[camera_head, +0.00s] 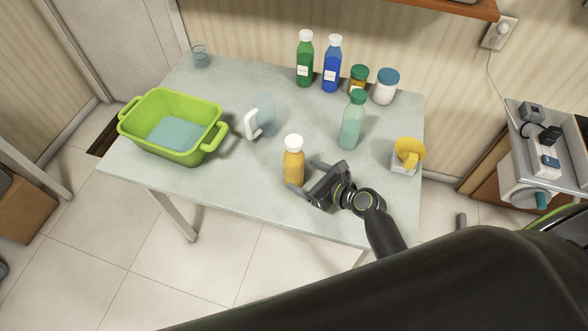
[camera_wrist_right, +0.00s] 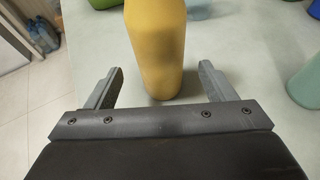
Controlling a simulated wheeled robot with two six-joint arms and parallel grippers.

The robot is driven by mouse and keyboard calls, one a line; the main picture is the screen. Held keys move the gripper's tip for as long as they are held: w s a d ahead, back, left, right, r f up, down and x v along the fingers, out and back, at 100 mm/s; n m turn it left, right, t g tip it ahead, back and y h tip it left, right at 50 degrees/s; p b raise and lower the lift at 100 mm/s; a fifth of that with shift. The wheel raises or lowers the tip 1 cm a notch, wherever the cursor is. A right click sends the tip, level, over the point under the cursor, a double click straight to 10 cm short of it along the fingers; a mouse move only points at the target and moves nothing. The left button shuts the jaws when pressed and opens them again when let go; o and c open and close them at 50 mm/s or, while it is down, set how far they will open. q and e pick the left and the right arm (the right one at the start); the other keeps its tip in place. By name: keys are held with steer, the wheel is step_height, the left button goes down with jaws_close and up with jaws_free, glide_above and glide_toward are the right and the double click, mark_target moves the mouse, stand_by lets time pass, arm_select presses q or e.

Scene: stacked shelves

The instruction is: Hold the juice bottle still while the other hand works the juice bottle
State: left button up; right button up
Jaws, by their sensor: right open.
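The juice bottle (camera_head: 294,166), orange with a white cap, stands upright on the table near its front edge. My right gripper (camera_head: 308,178) is open and comes at the bottle from the right, low over the table. In the right wrist view the bottle (camera_wrist_right: 156,48) stands just beyond the gap between the two open fingers (camera_wrist_right: 160,80); its top is cut off. I cannot tell whether a finger touches it. My left gripper is not in view.
The grey table (camera_head: 240,184) also holds a green basin (camera_head: 202,146), a clear pitcher (camera_head: 264,112), a teal bottle (camera_head: 351,124) and a yellow-topped item (camera_head: 409,152). Green (camera_head: 305,62) and blue (camera_head: 332,66) bottles and two jars stand at the back. The table's front left is clear.

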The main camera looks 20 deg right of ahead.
mark_target(299, 151)
steer(key=shift+x, duration=2.65)
steer(key=shift+s+d, duration=0.1)
steer(key=c, duration=1.4)
step_height(299, 151, up, 10)
steer(key=p, duration=0.2)
steer(key=shift+p, duration=0.4)
